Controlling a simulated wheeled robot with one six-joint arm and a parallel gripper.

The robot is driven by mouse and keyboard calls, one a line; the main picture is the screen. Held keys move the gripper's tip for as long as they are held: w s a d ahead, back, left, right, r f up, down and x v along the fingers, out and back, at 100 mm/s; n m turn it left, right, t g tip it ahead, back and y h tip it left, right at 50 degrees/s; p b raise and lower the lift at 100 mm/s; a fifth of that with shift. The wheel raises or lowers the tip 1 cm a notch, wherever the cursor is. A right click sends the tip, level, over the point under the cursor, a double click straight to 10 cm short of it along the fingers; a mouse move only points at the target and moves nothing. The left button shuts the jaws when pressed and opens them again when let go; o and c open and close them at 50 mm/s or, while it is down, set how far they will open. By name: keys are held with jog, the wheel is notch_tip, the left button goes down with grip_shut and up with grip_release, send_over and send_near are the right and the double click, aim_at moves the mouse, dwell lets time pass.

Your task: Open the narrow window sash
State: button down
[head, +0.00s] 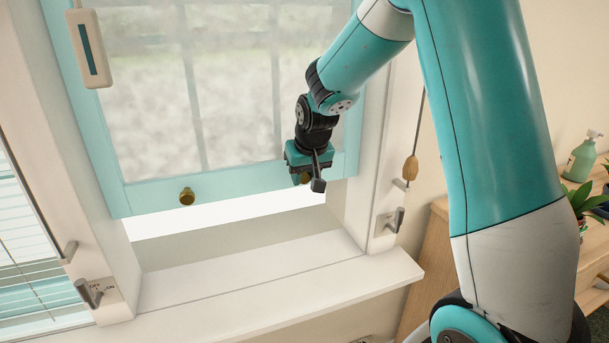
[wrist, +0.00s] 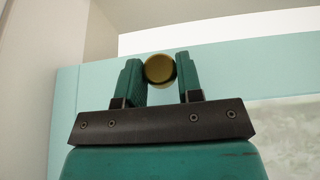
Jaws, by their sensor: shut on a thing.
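The narrow window sash (head: 150,195) is a light teal frame with frosted panes. Its bottom rail stands above the white sill, with a bright gap below it. Two brass knobs sit on the bottom rail. The left knob (head: 187,196) is free. My gripper (head: 308,178) is at the right knob, which it mostly hides in the head view. In the wrist view my gripper's green fingers (wrist: 160,75) are shut on the right brass knob (wrist: 159,69), one finger on each side. The sash rail (wrist: 225,63) also shows there behind the fingers.
The white sill (head: 270,265) below is clear. Metal hooks stand on the left post (head: 88,292) and right post (head: 396,220). A cord with a wooden pull (head: 410,168) hangs at the right. A wooden cabinet (head: 425,262) with a soap bottle (head: 581,158) and plants stands at far right.

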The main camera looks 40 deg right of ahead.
jog(key=c, duration=0.8)
grip_release()
jog(key=shift+r, duration=0.15)
jog(key=p+v, duration=0.1)
jog(key=v, duration=1.6)
jog(key=shift+s, duration=0.15)
jog(key=shift+a, duration=0.1)
jog(key=s+a+r+n+g+y+p, duration=0.1)
jog(key=s+a+n+g+y+p, duration=0.3)
jog(key=s+a, duration=1.8)
jog(key=n+y+p, duration=0.1)
jog(key=n+p, duration=0.4)
jog(key=n, duration=0.1)
jog(key=shift+a+p, duration=0.2)
jog(key=shift+p, duration=0.1)
